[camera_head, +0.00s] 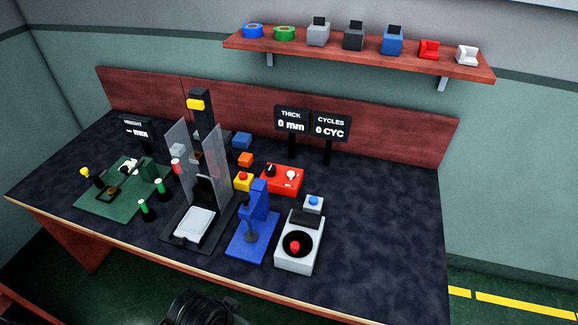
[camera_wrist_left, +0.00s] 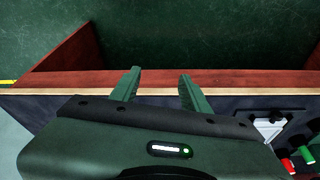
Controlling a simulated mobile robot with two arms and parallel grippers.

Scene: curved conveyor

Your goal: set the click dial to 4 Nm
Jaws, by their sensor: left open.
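A red box (camera_head: 282,179) with a black knob and a white round part stands at the middle of the bench. A pale grey box (camera_head: 298,258) with a black round face and a red centre knob stands at the front right. I cannot tell which of them is the click dial, and no Nm marking is readable. My left gripper (camera_wrist_left: 159,77) is open and empty in the left wrist view, its fingers near the bench's front edge and apart from any device. My right gripper is not in view.
A blue press-like device (camera_head: 254,222) stands left of the grey box. A stand with clear panels (camera_head: 213,160) and a green fixture plate (camera_head: 105,205) are farther left. The bench's right part (camera_head: 390,235) is clear. A shelf (camera_head: 370,55) hangs above.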

